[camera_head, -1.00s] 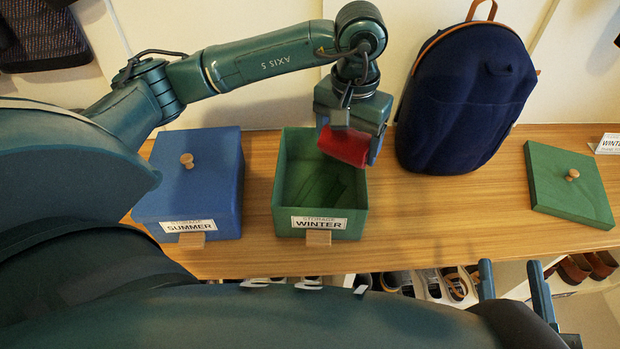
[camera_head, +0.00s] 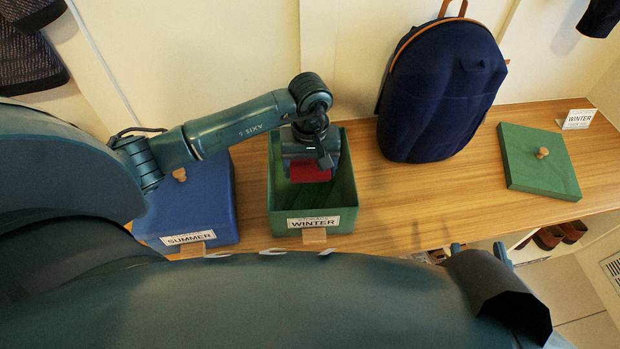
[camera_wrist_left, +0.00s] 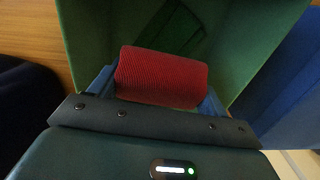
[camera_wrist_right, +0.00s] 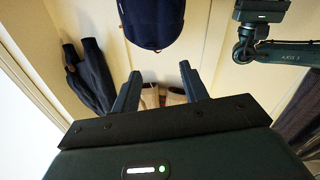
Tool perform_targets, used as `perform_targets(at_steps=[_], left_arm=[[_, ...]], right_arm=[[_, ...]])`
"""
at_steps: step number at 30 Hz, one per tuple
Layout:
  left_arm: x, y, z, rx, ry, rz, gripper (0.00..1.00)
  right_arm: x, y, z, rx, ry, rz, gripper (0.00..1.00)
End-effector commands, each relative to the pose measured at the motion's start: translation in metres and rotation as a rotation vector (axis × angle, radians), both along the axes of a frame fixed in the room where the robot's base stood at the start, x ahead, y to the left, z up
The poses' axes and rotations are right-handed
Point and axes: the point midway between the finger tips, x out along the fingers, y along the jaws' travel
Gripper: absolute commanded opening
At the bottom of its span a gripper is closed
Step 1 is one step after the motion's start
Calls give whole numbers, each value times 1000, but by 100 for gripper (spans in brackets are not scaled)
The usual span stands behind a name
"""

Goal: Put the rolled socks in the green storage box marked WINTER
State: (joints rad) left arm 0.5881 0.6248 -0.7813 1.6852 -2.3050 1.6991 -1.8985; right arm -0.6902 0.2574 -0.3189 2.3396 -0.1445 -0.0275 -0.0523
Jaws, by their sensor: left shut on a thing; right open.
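The green storage box (camera_head: 358,217) has a white WINTER label and stands open on the wooden bench top. My left gripper (camera_head: 312,168) is over the box opening, fingers pointing down, shut on the red rolled socks (camera_head: 311,174). In the left wrist view the ribbed red socks (camera_wrist_left: 160,77) sit between the two blue fingers, with the green box (camera_wrist_left: 262,30) interior behind them. A darker green patch shows on the box floor. I cannot tell whether the socks touch the box. My right gripper (camera_wrist_right: 160,92) is open and empty, away from the box.
A blue SUMMER box (camera_head: 210,205) with its lid on stands left of the green box. A navy backpack (camera_head: 440,95) stands to the right. A green lid (camera_head: 540,165) lies further right near a small WINTER card (camera_head: 578,119). Shoes (camera_head: 558,236) sit below the bench.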

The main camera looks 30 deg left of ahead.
Motion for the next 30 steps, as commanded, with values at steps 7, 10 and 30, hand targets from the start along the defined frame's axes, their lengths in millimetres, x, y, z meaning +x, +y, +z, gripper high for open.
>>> perform_targets(at_steps=[7,10,30], left_arm=[[-1,0,-31,0,2,1,55],[0,-1,-39,-1,0,-1,55],[0,1,-50,1,0,-1,55]], right_arm=[[-1,4,-2,4,-58,19,44],[-2,5,0,6,-78,26,44],[-4,9,-2,26,-119,43,44]])
